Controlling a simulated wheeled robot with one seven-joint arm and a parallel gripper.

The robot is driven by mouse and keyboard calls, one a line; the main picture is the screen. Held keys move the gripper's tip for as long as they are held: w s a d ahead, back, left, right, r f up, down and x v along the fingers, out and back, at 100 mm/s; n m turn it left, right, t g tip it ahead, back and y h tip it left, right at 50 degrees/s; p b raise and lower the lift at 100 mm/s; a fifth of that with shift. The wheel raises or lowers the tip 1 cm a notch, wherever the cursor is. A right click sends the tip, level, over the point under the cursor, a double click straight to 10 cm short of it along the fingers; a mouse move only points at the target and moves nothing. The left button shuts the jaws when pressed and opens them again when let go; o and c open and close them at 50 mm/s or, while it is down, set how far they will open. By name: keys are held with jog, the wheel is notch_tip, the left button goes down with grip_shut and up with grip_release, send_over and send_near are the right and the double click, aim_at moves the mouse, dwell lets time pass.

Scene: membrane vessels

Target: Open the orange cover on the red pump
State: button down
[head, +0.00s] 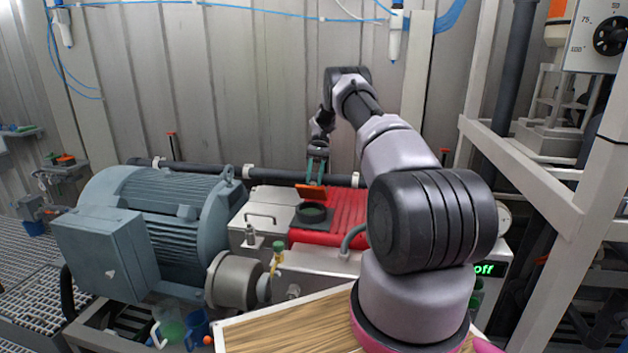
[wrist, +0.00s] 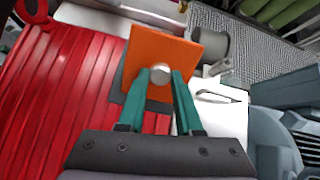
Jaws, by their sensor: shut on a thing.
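The orange cover (head: 311,192) is a flat plate, seen tilted above and behind a dark round opening (head: 313,213) on the red pump (head: 337,212). The opening shows uncovered in the head view. In the wrist view the orange cover (wrist: 138,52) has a pale round knob (wrist: 160,71) between my teal fingers. My gripper (head: 316,180) is shut on this knob, and it also shows in the wrist view (wrist: 158,80). The red ribbed pump top (wrist: 62,85) lies to the left there. I cannot tell whether the cover still touches the pump at its far edge.
A large blue-grey motor (head: 150,225) stands left of the pump. A black pipe (head: 255,174) runs behind it. A white metal frame (head: 530,180) stands at the right. A wooden board (head: 290,325) lies in front, near my arm's base.

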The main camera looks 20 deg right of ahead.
jog(key=c, duration=0.6)
grip_release()
notch_tip(320, 180, up, 10)
